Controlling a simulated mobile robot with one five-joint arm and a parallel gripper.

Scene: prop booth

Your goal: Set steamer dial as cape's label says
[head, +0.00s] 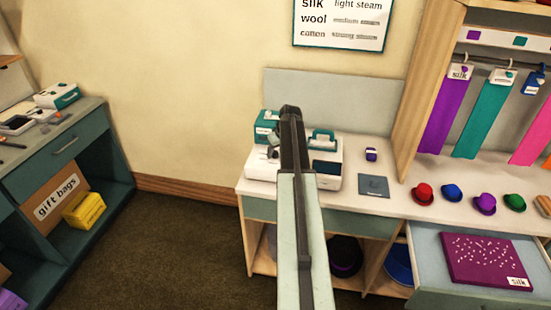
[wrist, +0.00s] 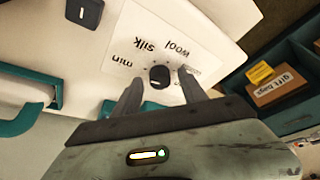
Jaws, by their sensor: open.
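The steamer (head: 328,165), white with teal parts, stands on the counter, partly hidden behind my arm. In the wrist view its black dial (wrist: 159,77) sits on a white panel (wrist: 178,50) reading "min", "silk" and "wool"; another label is hidden by a finger. A small pale mark shows at the dial's lower left edge; its exact setting is unclear. My gripper (wrist: 160,80) is open, one finger on each side of the dial; contact cannot be told. A purple cape (head: 446,115) hangs at the right with a "silk" label (head: 460,73).
A wall chart (head: 342,22) pairs silk with light steam. Teal (head: 484,120) and pink (head: 532,135) capes hang beside the purple one. An open drawer (head: 425,250) holds a purple folded cloth (head: 487,259) labelled "silk". Several small hats stand on the counter (head: 395,200).

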